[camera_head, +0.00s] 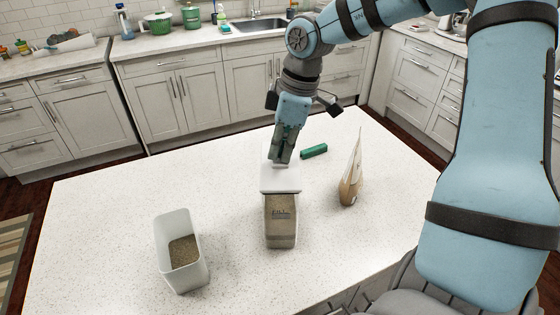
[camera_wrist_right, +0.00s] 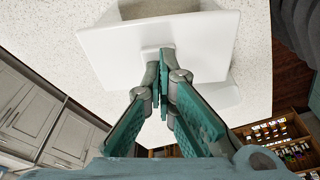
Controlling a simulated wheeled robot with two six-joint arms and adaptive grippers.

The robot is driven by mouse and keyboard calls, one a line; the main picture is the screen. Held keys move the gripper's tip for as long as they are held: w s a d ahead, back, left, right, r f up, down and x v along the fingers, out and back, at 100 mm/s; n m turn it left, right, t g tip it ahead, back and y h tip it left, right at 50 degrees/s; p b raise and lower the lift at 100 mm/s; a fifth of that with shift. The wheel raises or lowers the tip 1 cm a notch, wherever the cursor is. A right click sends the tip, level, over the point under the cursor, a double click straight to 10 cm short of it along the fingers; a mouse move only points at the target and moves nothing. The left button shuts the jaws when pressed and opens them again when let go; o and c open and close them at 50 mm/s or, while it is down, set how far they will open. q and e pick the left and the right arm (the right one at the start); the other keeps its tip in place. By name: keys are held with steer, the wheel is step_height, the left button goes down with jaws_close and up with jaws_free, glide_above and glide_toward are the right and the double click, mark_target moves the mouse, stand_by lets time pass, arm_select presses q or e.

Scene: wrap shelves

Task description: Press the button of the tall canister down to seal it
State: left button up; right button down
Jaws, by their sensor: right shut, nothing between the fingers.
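The tall canister (camera_head: 281,228) stands upright near the middle of the white island, with brown contents showing through its wall. Its white lid (camera_head: 281,181) is on top. In the wrist view the lid (camera_wrist_right: 105,47) shows as a white slab under the fingers, with a small raised white button (camera_wrist_right: 150,51) on it. My right gripper (camera_head: 280,160) points down, shut and empty, with its fingertips at the button. The fingers (camera_wrist_right: 160,58) partly hide the button, so I cannot tell whether they touch it or how far down it is. My left gripper is not in view.
An open white container (camera_head: 197,272) with brown contents stands front left. A tan paper bag (camera_head: 350,185) stands right of the canister. A small green object (camera_head: 314,151) lies behind it. The island's left side (camera_head: 100,230) is clear.

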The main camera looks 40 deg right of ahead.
steer(key=shift+f+b, duration=0.4)
steer(key=shift+f, duration=0.05)
steer(key=shift+r+p, duration=2.3)
steer(key=shift+r, duration=1.6)
steer(key=shift+f, duration=0.1)
